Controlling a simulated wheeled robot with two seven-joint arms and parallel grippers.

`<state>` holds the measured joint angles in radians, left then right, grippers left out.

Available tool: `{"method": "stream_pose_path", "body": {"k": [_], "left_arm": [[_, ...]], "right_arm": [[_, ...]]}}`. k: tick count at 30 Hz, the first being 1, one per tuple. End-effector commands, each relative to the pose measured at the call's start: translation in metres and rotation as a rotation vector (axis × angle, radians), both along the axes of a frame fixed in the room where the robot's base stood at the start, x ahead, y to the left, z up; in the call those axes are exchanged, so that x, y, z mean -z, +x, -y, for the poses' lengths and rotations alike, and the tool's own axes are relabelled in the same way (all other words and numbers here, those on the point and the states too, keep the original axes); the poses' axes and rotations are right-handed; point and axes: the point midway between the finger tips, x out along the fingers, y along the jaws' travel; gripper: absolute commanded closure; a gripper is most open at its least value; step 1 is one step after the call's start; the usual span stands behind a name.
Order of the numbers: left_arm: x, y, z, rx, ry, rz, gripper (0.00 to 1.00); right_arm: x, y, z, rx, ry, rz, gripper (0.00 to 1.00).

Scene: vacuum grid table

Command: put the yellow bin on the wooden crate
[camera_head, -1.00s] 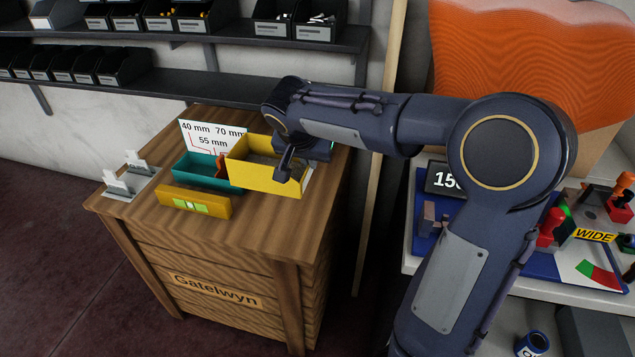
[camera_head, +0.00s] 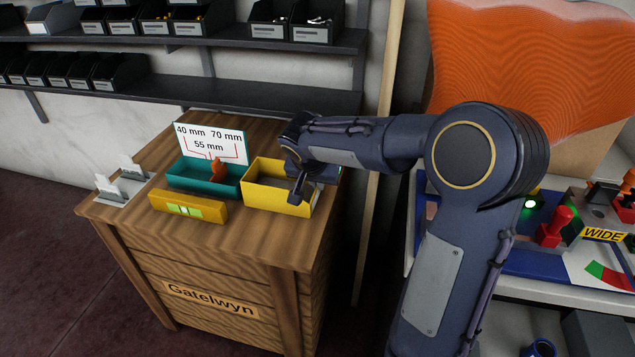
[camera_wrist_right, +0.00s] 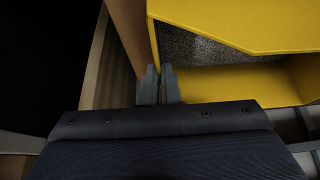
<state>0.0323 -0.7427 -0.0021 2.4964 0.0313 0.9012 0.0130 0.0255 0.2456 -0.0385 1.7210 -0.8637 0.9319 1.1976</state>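The yellow bin (camera_head: 281,198) is on or just above the wooden crate's top, near its right edge, and looks level. The wooden crate (camera_head: 235,240) bears a "Gatelwyn" label. My right gripper (camera_head: 298,182) is at the bin's right end. In the right wrist view the two fingers (camera_wrist_right: 160,86) stand close together with the bin's yellow wall (camera_wrist_right: 154,45) running between them; the bin's grey inside shows beside them. Whether the bin's underside touches the crate is hidden. My left gripper is not in view.
A teal box (camera_head: 203,180) with an orange piece and a white "40 mm 70 mm 55 mm" card (camera_head: 212,143) stands left of the bin. A yellow block with green squares (camera_head: 188,206) lies in front. A grey metal fixture (camera_head: 123,187) is at the left. Shelves (camera_head: 180,82) hold black bins behind.

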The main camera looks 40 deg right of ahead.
Motion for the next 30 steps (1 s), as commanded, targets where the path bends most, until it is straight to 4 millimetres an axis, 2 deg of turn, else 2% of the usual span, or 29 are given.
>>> {"method": "stream_pose_path", "body": {"k": [1, 6, 17, 20, 30], "left_arm": [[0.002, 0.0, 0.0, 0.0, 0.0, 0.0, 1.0], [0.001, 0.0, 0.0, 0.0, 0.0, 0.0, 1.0], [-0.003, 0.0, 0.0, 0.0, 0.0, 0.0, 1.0], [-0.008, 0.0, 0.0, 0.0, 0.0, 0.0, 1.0], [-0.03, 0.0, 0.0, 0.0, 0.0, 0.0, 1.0]], "right_arm": [[0.002, 0.0, 0.0, 0.0, 0.0, 0.0, 0.96], [0.001, 0.0, 0.0, 0.0, 0.0, 0.0, 0.76], [-0.006, -0.001, -0.001, 0.0, 0.0, 0.001, 0.76], [-0.019, -0.005, -0.006, -0.001, 0.0, 0.003, 0.76], [-0.083, -0.027, -0.032, -0.003, 0.0, 0.004, 0.76]]}}
